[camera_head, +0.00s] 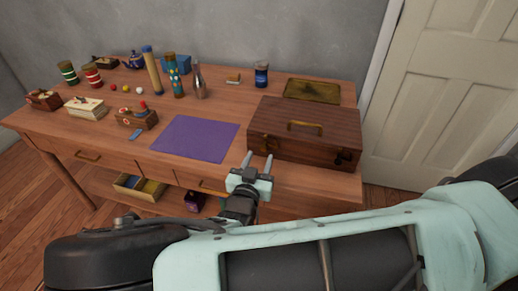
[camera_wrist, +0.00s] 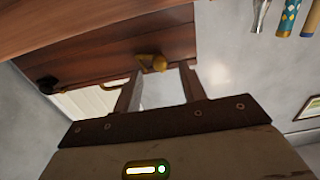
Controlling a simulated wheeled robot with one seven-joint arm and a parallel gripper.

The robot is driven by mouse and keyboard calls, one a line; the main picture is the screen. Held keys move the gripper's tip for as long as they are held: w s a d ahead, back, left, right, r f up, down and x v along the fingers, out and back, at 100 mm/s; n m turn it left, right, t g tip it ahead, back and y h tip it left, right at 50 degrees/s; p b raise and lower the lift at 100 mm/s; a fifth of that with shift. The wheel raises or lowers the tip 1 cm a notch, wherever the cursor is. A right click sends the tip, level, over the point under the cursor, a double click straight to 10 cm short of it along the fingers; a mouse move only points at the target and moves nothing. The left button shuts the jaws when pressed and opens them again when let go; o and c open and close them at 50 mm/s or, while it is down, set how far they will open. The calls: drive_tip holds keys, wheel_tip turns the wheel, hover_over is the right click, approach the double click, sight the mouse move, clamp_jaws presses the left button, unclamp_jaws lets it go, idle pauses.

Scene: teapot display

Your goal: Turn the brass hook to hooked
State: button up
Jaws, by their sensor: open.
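The brass hook (camera_wrist: 152,62) is on the front of the dark wooden case (camera_head: 330,118), on the side of the front nearest my gripper. In the wrist view it appears as a small gold piece just beyond my fingertips. My gripper (camera_head: 259,155) is open and empty at the left part of the case front. In the wrist view the two fingers of my gripper (camera_wrist: 161,71) stand apart, with the hook between and slightly beyond them. I cannot tell whether they touch it. In the head view I cannot make out the hook near the fingers.
A dark latch (camera_wrist: 47,85) sits at the case's other end. A brass handle (camera_head: 305,126) is on the lid. A purple mat (camera_head: 195,138) lies left of the case, and a brass tray (camera_head: 312,91) lies behind it. Bottles and tins stand farther left.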

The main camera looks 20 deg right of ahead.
drive_tip(key=shift+x, duration=1.45)
drive_tip(key=shift+c, duration=0.3)
clamp_jaws()
drive_tip(key=shift+n, duration=1.3)
drive_tip(key=n, duration=0.3)
drive_tip(key=shift+n, duration=0.4)
drive_tip(key=n, duration=0.6)
drive_tip(key=shift+n, duration=0.4)
